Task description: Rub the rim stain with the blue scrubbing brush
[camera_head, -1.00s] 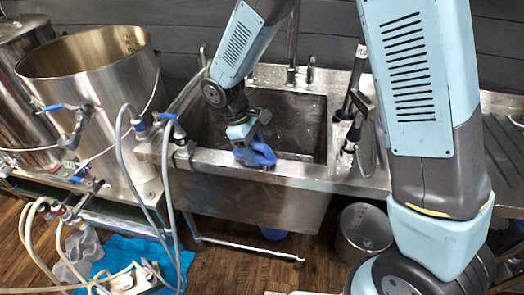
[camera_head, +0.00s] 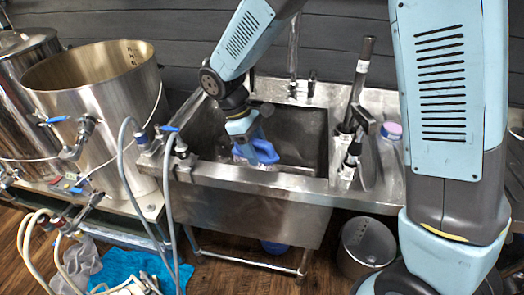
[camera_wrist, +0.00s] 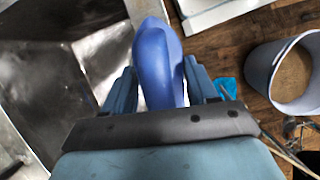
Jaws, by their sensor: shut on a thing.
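My gripper (camera_head: 246,136) is shut on the blue scrubbing brush (camera_head: 265,150). In the head view they hang over the left front part of the steel sink basin (camera_head: 300,128), just behind the front rim (camera_head: 262,179). I cannot tell whether the brush touches the sink. In the wrist view the brush (camera_wrist: 158,60) sits between the two fingers of my gripper (camera_wrist: 160,68), its rounded blue body pointing away from me. The basin lies to its left there. I cannot make out a rim stain in either view.
Hoses and blue-handled valves (camera_head: 170,130) stand close at the sink's left corner, beside a large open steel kettle (camera_head: 95,90). A tap (camera_head: 293,88) is behind the basin. Dark upright tools (camera_head: 358,95) stand at its right. A steel bucket (camera_head: 367,245) is on the floor.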

